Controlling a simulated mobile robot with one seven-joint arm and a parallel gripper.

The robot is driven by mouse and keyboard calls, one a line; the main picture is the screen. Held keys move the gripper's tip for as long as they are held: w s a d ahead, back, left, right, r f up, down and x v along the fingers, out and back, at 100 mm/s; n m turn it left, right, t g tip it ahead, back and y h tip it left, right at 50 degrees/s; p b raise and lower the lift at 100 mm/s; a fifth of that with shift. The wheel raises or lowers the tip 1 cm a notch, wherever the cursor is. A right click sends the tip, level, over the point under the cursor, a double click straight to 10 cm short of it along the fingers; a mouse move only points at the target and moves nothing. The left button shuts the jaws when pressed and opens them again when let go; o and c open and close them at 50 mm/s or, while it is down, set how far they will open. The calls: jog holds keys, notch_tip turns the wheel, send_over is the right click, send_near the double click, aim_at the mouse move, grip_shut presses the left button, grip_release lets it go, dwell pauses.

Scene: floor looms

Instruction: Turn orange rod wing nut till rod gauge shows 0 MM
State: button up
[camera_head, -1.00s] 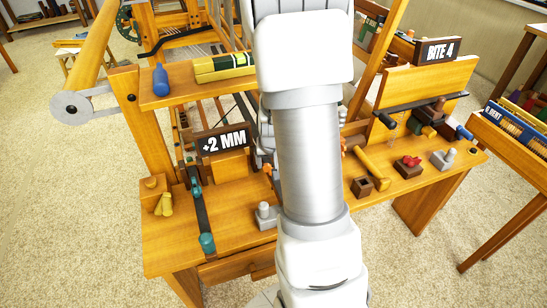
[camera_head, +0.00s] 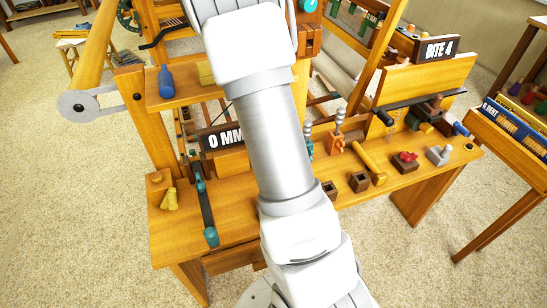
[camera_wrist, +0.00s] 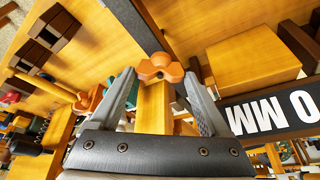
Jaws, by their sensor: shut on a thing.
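The orange wing nut (camera_wrist: 160,68) shows in the wrist view at the top of a wooden post. My gripper (camera_wrist: 160,77) has one finger on each side of it and is shut on its lobes. The rod gauge is a dark plate with white characters. It reads 0 MM in the head view (camera_head: 220,139), partly covered by my arm, and it appears upside down at the right of the wrist view (camera_wrist: 272,112). My arm hides my gripper and the wing nut in the head view.
A BITE 4 plate (camera_head: 436,49) stands at the upper right of the wooden loom. A blue bottle (camera_head: 166,80) stands on the left shelf. Several small blocks, a red-knobbed one (camera_head: 405,161) and a mallet (camera_head: 370,162) sit on the right bench. A dark strap (camera_head: 206,212) lies at left.

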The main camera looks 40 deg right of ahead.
jog(key=o, duration=1.2)
jog(key=p+v, duration=1)
jog(key=v, duration=0.7)
jog(key=shift+a+r, duration=0.15)
